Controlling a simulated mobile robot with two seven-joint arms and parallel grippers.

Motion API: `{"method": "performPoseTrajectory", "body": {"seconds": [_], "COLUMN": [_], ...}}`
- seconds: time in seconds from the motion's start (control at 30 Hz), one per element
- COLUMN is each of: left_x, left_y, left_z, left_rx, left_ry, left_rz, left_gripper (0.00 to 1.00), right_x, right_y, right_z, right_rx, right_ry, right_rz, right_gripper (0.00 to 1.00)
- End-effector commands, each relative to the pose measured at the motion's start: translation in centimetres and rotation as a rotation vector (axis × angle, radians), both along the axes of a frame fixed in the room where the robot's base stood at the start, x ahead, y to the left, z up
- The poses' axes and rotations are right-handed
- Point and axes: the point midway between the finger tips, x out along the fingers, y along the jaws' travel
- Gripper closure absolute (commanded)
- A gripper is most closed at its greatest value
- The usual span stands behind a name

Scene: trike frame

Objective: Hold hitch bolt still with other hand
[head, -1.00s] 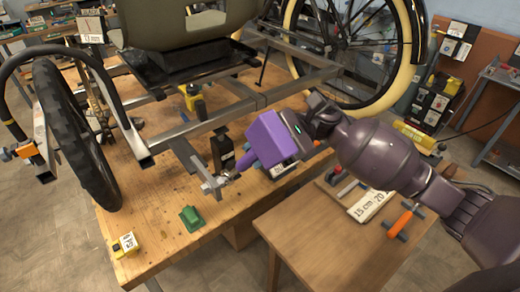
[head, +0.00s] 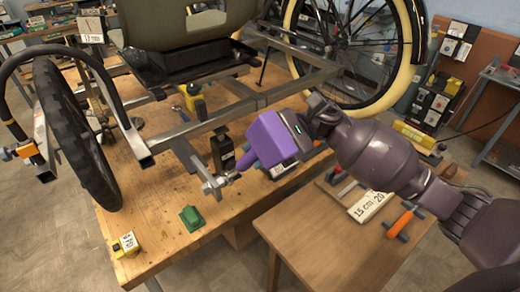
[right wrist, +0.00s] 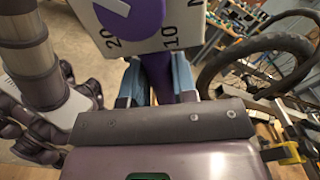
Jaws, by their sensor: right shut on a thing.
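The hitch bolt (head: 229,176) is at the near end of a grey frame tube, by a metal bracket (head: 213,187). It is small, and its fine detail cannot be made out. My right gripper (head: 268,152) is shut on a purple tool (head: 275,137), whose narrow end points down-left to the bolt and appears to meet it. In the right wrist view the blue fingers hold the tool's purple shaft (right wrist: 158,75), below a white dial plate (right wrist: 180,30) with numbers. My left gripper is not in view.
A green block (head: 192,218) and a yellow tape measure (head: 126,244) lie on the wooden bench (head: 165,235). A dark bottle (head: 222,150) stands behind the bolt. A side table (head: 310,235) holds an orange-handled tool (head: 402,221) and a number card (head: 370,206). The bench's front-left has free room.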

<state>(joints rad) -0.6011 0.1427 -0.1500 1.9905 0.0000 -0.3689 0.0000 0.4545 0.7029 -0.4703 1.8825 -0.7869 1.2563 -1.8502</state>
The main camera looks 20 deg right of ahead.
Motion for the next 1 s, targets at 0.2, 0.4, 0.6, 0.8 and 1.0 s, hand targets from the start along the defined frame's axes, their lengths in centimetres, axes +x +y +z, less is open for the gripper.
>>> {"method": "performPoseTrajectory", "body": {"seconds": [0.2,0.4,0.6,0.8,1.0], "left_x": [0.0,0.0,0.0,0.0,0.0], "left_y": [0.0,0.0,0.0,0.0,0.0], "left_z": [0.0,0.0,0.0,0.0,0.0], "left_rx": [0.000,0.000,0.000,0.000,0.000], "left_ry": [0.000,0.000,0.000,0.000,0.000], "left_rz": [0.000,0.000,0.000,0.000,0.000], "left_gripper": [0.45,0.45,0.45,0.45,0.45], "right_x": [-0.1,-0.2,-0.3,-0.5,-0.6], "right_y": [0.2,0.5,0.8,1.1,1.4], "right_z": [0.1,0.1,0.1,0.1,0.1], "right_rx": [0.001,0.001,0.001,0.001,0.002], "right_ry": [-0.001,-0.001,-0.001,-0.001,-0.002], "right_rz": [0.001,0.001,0.001,0.001,0.001], "right_gripper": [1.00,1.00,1.00,1.00,1.00]}}
